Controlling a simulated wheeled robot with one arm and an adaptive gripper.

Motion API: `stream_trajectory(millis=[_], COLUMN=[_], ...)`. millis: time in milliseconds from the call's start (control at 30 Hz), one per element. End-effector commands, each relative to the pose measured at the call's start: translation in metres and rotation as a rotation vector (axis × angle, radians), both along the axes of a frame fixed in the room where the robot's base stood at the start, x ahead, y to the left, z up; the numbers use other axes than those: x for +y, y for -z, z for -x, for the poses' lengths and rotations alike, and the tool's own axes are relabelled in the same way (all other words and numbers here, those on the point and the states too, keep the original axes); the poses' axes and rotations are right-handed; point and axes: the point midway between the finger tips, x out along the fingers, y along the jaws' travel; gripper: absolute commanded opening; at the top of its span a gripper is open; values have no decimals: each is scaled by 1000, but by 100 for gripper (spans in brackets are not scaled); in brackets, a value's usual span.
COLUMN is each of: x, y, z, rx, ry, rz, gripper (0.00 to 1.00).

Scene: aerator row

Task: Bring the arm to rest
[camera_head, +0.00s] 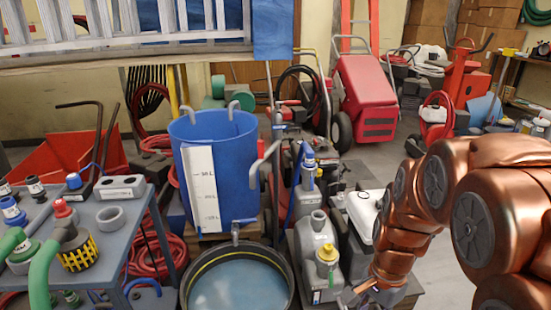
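My copper-coloured arm (440,190) fills the right side of the view. It bends over and reaches down toward the bottom edge. My gripper (352,298) shows only in small part at the bottom, beside the grey pump housing (316,250) with a yellow cap. Its fingers are mostly cut off by the frame edge, so I cannot tell whether it is open or shut. I see no held object.
A blue barrel (245,165) with a white scale stands in the middle. A black round tub (285,285) of water is in front. A grey cart (125,215) with fittings is at left. A red machine (365,95) stands behind. Some floor shows at centre right.

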Motion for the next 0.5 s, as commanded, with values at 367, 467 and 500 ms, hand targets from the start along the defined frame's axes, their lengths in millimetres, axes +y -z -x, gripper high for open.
stream_trajectory(millis=[367,467,500], x=[13,14,14], y=[-34,-38,-40], z=[86,102,108], rx=[-16,-14,-13], ry=[-641,-764,-809], rz=[-62,-76,-81], gripper=[41,41,41])
